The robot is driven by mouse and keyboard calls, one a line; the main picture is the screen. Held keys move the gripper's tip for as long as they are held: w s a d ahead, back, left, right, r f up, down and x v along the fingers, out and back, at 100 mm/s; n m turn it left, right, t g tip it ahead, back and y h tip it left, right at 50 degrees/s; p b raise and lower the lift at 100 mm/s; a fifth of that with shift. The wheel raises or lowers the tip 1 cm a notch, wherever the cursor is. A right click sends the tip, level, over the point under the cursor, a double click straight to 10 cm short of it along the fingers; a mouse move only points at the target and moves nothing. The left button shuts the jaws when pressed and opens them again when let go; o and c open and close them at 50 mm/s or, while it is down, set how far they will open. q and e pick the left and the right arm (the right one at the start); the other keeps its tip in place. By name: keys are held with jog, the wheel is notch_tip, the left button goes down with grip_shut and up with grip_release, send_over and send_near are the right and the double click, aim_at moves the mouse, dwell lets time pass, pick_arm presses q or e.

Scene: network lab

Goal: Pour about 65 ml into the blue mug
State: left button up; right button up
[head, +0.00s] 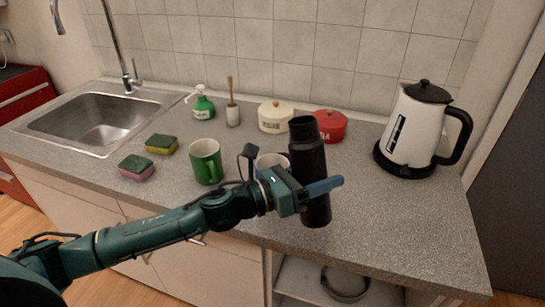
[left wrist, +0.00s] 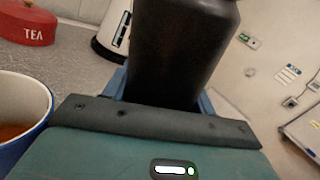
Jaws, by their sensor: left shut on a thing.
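A tall black flask (head: 308,155) is held nearly upright over the front of the counter by my left gripper (head: 312,190), whose blue fingers are shut around it. I cannot tell whether its base touches the counter. In the left wrist view the flask (left wrist: 178,50) fills the upper middle, between the fingers. The blue mug (head: 271,160) stands just left of the flask, mostly hidden behind my gripper. In the left wrist view the mug (left wrist: 40,120) shows at the left edge, with a blue rim, white inside and brownish liquid in it. My right gripper is out of view.
A green mug (head: 205,162) stands left of my gripper. Behind are a cream canister (head: 274,117), a red tea canister (head: 331,125) and a green soap bottle (head: 203,105). A white kettle (head: 412,132) is at right. Two sponges (head: 137,168) lie near the sink (head: 95,118). The front right counter is clear.

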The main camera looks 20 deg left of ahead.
aim_at(319, 155)
pick_arm(q)
jog(key=shift+a+r+m+p, duration=0.1)
jog(key=shift+r+m+p, duration=0.4)
jog(key=shift+m, duration=0.3)
jog(key=shift+w+r+m+y+p, duration=0.1)
jog(key=shift+r+m+y+p, duration=0.25)
jog(key=shift+r+p, duration=0.6)
jog(key=shift+w+a+r+m+g+p, duration=0.1)
jog(key=shift+r+m+g+p, duration=0.05)
jog(key=shift+r+m+p, duration=0.2)
jog(key=shift+w+a+r+m+g+p, duration=0.1)
jog(key=shift+r+m+g+p, duration=0.1)
jog(key=shift+r+p, duration=0.25)
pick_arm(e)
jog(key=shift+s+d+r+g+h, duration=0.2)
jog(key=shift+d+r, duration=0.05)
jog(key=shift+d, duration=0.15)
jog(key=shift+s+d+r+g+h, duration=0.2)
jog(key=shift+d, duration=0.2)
